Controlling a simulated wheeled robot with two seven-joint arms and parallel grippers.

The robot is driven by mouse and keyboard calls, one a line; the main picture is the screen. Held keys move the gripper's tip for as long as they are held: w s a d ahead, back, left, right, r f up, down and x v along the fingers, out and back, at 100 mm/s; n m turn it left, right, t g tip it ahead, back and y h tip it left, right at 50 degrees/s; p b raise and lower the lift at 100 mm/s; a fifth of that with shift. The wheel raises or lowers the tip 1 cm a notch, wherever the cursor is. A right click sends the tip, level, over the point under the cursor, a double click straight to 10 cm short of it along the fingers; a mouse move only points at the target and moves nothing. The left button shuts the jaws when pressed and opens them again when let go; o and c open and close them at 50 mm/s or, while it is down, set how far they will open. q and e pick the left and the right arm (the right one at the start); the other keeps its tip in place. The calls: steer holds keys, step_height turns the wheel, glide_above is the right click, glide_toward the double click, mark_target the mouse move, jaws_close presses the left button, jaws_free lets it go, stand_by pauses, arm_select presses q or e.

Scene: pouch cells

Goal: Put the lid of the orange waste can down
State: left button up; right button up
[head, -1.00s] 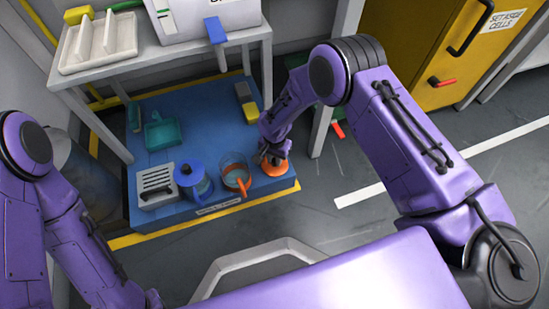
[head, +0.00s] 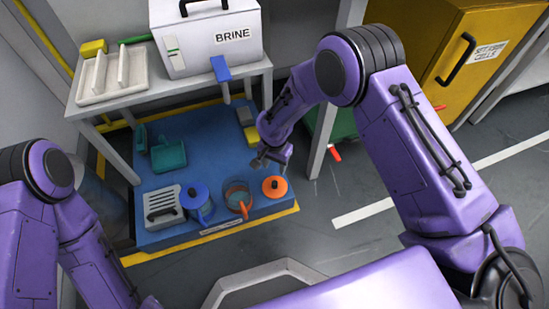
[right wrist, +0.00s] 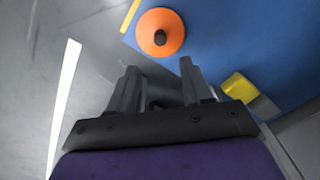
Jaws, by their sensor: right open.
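The orange lid (head: 275,188), a round disc with a dark knob, lies at the front right corner of the blue platform. It also shows in the right wrist view (right wrist: 160,46), knob up, beyond the fingertips. A clear vessel with an orange rim and handle (head: 238,197) stands just left of the lid, its top open. My right gripper (head: 264,161) is open and empty, above and behind the lid, apart from it. Its two spread fingers show in the right wrist view (right wrist: 157,78). My left gripper is out of view.
A blue-lidded jug (head: 196,198) and a grey slotted box (head: 161,207) stand left of the clear vessel. A teal scoop (head: 168,156) and a yellow and grey block (head: 249,133) lie further back. A shelf (head: 150,97) holds a BRINE box (head: 209,45) and white tray (head: 112,78).

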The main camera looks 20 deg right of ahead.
steer(key=shift+r, duration=0.35)
steer(key=s+d+f+t, duration=0.1)
steer(key=s+d+f, duration=0.2)
steer(key=s+f, duration=0.3)
steer(key=s+d+f, duration=0.3)
steer(key=s+f, duration=0.1)
steer(key=s, duration=0.5)
steer(key=s+d+r+n+t+h, duration=0.1)
steer(key=s+d+r, duration=0.1)
steer(key=s+d, duration=0.2)
steer(key=s+d+r+t+h, duration=0.1)
steer(key=s+d, duration=0.4)
steer(key=s, duration=0.5)
steer(key=shift+s+r+n+h, duration=0.4)
steer(key=shift+h, duration=0.2)
